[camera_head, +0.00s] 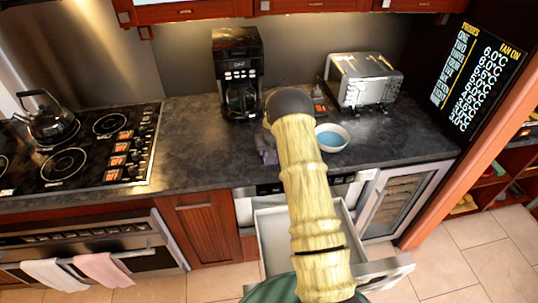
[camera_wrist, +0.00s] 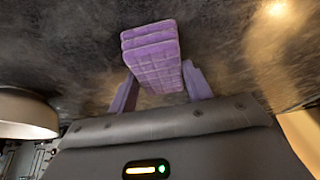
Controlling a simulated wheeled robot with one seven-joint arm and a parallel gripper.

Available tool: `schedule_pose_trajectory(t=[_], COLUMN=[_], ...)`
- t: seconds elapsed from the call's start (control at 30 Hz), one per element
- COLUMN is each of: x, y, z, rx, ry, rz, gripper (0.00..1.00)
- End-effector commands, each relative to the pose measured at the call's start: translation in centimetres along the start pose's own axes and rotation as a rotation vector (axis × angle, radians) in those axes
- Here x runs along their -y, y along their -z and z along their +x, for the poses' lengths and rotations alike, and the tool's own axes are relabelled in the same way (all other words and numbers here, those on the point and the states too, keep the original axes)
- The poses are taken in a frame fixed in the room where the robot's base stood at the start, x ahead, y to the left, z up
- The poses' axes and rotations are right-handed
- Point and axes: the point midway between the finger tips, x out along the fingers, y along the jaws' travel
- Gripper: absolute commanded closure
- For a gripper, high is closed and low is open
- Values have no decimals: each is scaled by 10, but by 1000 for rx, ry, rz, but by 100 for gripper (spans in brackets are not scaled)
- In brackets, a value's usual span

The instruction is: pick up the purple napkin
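The purple napkin (camera_wrist: 152,55) is a folded, quilted-looking stack in the upper middle of the wrist view, with the dark countertop behind it. My gripper (camera_wrist: 160,78) has two purple fingers, one at each side of the napkin. The fingertips are at or very near its edges; I cannot tell whether they press on it. In the head view, my arm reaches down to the counter, and a small patch of purple (camera_head: 268,157) shows just left of it. My arm hides most of the gripper there.
A white bowl with blue inside (camera_head: 331,138) stands close on the right of my arm. A coffee maker (camera_head: 239,75) and a toaster (camera_head: 362,80) stand at the back. An open drawer (camera_head: 274,240) lies below the counter. The stove (camera_head: 75,145) is on the left.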

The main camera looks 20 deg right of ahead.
Motion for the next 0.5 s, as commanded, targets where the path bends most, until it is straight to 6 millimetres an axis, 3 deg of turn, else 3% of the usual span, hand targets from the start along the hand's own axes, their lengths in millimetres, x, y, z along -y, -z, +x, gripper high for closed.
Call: schedule_pose_trajectory(t=[0.5], x=[0], y=[4], z=[-9], rx=[0], ry=[0], rz=[0], gripper=[73])
